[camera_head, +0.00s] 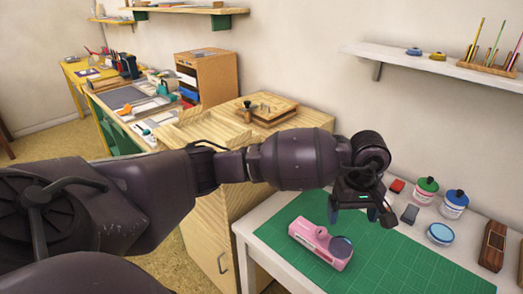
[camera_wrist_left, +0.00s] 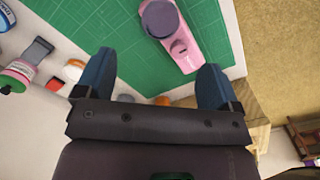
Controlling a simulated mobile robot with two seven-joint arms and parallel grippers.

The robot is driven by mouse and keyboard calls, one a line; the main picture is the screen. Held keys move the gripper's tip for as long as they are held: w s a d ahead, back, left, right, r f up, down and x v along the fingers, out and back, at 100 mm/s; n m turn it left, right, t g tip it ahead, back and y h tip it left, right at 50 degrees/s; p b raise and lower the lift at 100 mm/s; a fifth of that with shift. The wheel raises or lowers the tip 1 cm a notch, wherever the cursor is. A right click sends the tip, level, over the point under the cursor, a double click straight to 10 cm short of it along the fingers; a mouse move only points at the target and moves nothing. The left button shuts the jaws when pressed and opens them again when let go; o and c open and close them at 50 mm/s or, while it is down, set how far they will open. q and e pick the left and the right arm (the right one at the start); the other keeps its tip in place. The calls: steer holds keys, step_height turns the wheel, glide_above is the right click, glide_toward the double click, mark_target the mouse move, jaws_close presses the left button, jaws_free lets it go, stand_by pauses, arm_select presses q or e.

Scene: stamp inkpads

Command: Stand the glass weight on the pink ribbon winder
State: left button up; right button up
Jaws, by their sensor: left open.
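The pink ribbon winder (camera_head: 308,234) lies on the green cutting mat; it also shows in the left wrist view (camera_wrist_left: 190,58). A dark blue-grey round piece (camera_head: 341,247), which looks like the glass weight, sits over one end of the winder and shows there in the wrist view (camera_wrist_left: 160,19). I cannot tell exactly how it rests. A small round knob is beside it on the winder. My left gripper (camera_head: 361,212) is open and empty, above the mat behind the winder; its two blue fingers stand apart in the wrist view (camera_wrist_left: 157,65). My right gripper is out of view.
The green mat (camera_head: 400,268) is bare right of the winder. A light blue round tub (camera_head: 440,234), a grey block (camera_head: 409,214), a red block (camera_head: 397,186), two jars and a wooden tool (camera_head: 493,246) stand along its far right. A wall shelf (camera_head: 400,60) hangs above.

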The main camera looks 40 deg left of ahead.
arm_select(q)
steer(key=s+d+f+n+t+h, duration=0.1)
steer(key=s+d+n+h, duration=1.15)
steer(key=n+h, duration=0.5)
steer(key=a+f+n+t+y, duration=0.35)
steer(key=a+n+t, duration=0.35)
steer(key=n, duration=0.7)
steer(key=a+f+n+t+y, duration=0.3)
steer(key=a+n+t+y, duration=0.2)
steer(key=n+t, duration=0.65)
steer(key=s+a+f+n+g+y, duration=0.8)
steer(key=s+a+f+n, duration=0.3)
steer(key=n, duration=0.8)
steer(key=s+f+y, duration=0.1)
steer(key=s+f, duration=0.2)
steer(key=shift+f, duration=0.35)
